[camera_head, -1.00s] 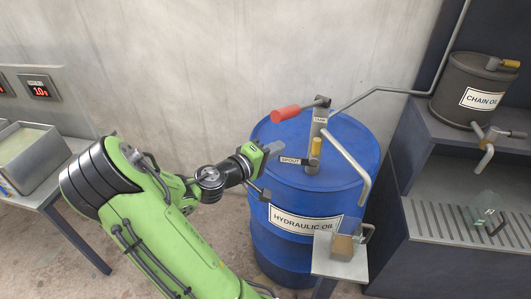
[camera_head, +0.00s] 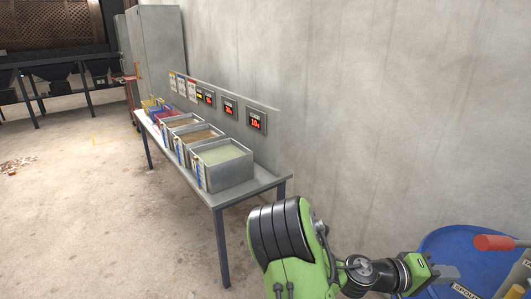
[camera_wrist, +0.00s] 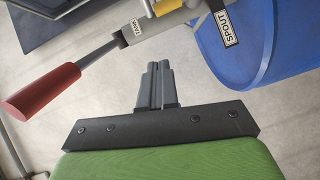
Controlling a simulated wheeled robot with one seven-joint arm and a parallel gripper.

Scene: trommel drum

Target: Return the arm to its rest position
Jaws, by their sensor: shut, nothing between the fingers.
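My green arm reaches across the lower right of the head view, and my gripper (camera_head: 447,274) is at its end beside the blue drum (camera_head: 462,248). In the wrist view my gripper (camera_wrist: 158,76) is shut, its two dark fingers together with nothing between them. The drum (camera_wrist: 228,50) lies to the right of the fingers there. The pump's red handle (camera_wrist: 42,92) is to the left, and the labelled tank and spout fittings (camera_wrist: 165,22) are just beyond the fingertips. The fingers appear apart from these parts.
A grey table (camera_head: 260,184) against the wall holds metal bins, one with pale contents (camera_head: 222,166). Red displays (camera_head: 255,121) are on a panel above. A tall grey cabinet (camera_head: 158,55) stands at the back. The concrete floor (camera_head: 90,220) at left is mostly clear.

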